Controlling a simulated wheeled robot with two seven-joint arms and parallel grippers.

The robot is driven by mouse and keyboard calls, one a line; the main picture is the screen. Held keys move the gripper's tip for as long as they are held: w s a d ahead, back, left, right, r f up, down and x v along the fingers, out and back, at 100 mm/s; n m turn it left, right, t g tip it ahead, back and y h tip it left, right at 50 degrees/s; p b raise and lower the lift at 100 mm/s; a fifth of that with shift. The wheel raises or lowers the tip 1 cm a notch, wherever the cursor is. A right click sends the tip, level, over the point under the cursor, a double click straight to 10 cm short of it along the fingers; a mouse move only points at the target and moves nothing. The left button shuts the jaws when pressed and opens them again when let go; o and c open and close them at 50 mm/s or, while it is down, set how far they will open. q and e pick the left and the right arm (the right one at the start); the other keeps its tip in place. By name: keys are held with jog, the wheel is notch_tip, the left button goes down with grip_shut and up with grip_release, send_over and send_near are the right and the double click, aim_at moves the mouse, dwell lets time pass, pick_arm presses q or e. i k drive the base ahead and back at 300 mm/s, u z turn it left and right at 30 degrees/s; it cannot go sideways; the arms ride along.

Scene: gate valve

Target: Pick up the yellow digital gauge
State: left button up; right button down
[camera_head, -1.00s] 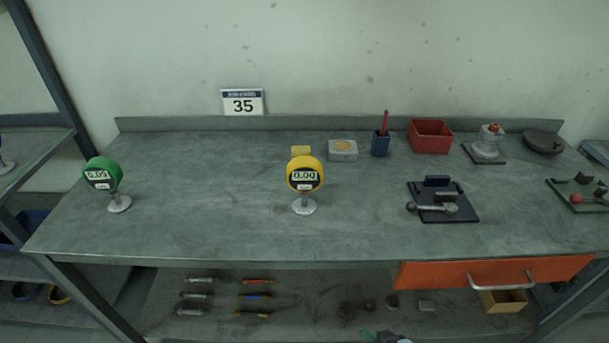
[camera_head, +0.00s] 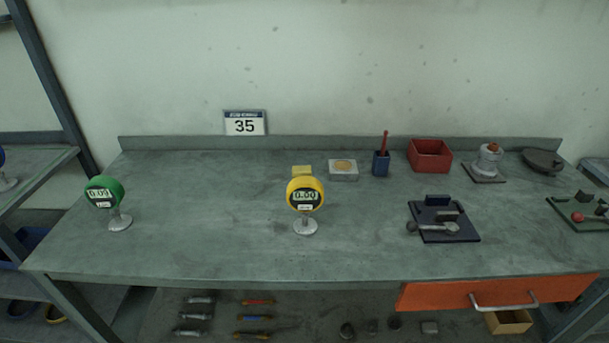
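The yellow digital gauge (camera_head: 305,194) stands upright on a small round metal base near the middle of the workbench (camera_head: 220,240). Its round face is turned toward me and its display seems to read 0.00. A similar green gauge (camera_head: 104,192) stands at the bench's left end. Neither of my grippers shows in the head view, and nothing touches the yellow gauge.
A yellow block (camera_head: 302,171) sits just behind the gauge. A grey box (camera_head: 343,170), a blue holder (camera_head: 381,163) and a red bin (camera_head: 430,156) stand along the back. A dark fixture (camera_head: 444,219) lies to the right. The bench between the two gauges is clear.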

aim_at(302, 189)
jog(key=k, duration=1.3)
jog(key=u, duration=0.65)
jog(key=i, duration=0.6)
jog(key=u, duration=0.85)
jog(key=i, duration=0.95)
jog(key=z, duration=0.9)
jog(key=i, duration=0.7)
jog(key=z, duration=0.75)
